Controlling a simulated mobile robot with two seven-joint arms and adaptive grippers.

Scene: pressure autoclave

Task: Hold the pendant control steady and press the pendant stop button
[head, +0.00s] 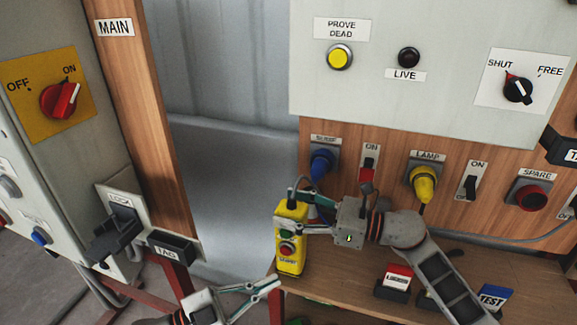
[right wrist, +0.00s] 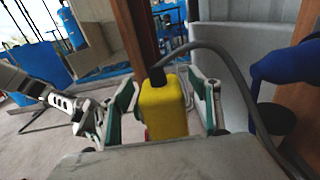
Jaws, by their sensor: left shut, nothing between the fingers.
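The yellow pendant control (head: 291,264) is upright at the left end of the wooden bench, with a green button and a red stop button (head: 287,249) on its face. Its yellow back (right wrist: 163,108) fills the middle of the right wrist view, with a cable at its top. My right gripper (head: 291,212) has a finger on each side of the pendant and appears shut on it. My left gripper (head: 279,284) is shut and empty, with its tips low beside the pendant, below the red button. Whether the tips touch the pendant is unclear.
The bench (head: 345,287) carries a red-and-white tag block (head: 398,276) and a TEST block (head: 493,297). A blue plug (head: 321,162) and a yellow lamp plug (head: 424,184) stick out of the panel behind. A lock bracket (head: 120,225) and tag holder (head: 172,248) stand at the left.

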